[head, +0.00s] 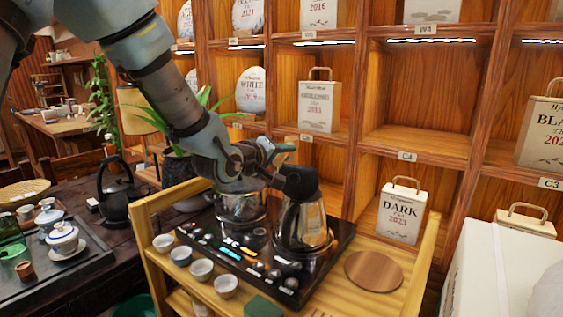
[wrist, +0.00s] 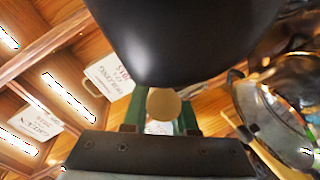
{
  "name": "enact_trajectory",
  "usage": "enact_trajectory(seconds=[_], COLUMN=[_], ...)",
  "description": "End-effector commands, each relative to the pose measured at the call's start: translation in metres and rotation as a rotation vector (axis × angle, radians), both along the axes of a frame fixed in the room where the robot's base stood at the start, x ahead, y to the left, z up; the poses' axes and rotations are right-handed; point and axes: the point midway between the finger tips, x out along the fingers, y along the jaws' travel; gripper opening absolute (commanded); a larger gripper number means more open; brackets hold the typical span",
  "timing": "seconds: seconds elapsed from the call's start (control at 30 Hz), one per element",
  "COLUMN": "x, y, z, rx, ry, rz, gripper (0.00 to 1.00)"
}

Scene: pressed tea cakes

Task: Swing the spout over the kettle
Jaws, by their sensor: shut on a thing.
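The steel kettle (head: 303,228) stands at the right of a black tea-stove panel (head: 237,262). A dark rounded part (head: 300,181), seemingly the black spout, shows just above the kettle, beside my gripper (head: 282,150). In the wrist view, a large black rounded form (wrist: 185,40) fills the top centre, and I take it for the spout. My gripper's green fingers (wrist: 161,118) are close together below it, with a tan round end (wrist: 164,105) between them. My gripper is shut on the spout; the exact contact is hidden. Shiny metal and glass show at the right of the wrist view.
A second steel pot (head: 241,206) stands left of the kettle, below my wrist. Small white cups (head: 202,270) line the wooden cart's front edge. A round wooden board (head: 374,271) lies right of the panel. Shelves with tea boxes (head: 319,106) rise close behind.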

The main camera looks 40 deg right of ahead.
Motion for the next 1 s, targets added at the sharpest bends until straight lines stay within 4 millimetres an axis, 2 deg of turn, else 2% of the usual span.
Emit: enact_trajectory(seconds=[0.37, 0.4, 0.63, 0.67, 1.0], x=[-0.0004, -0.0004, -0.0009, -0.0011, -0.0026], y=[-0.0011, -0.0011, -0.0007, -0.0006, 0.0049], z=[0.0033, 0.0033, 0.0019, 0.0017, 0.0016], rx=[-0.006, -0.006, -0.004, -0.003, -0.001], ry=[0.0, -0.001, 0.001, 0.001, 0.0], rz=[0.016, 0.016, 0.015, 0.014, 0.015], gripper=[0.0, 0.27, 0.53, 0.56, 0.56])
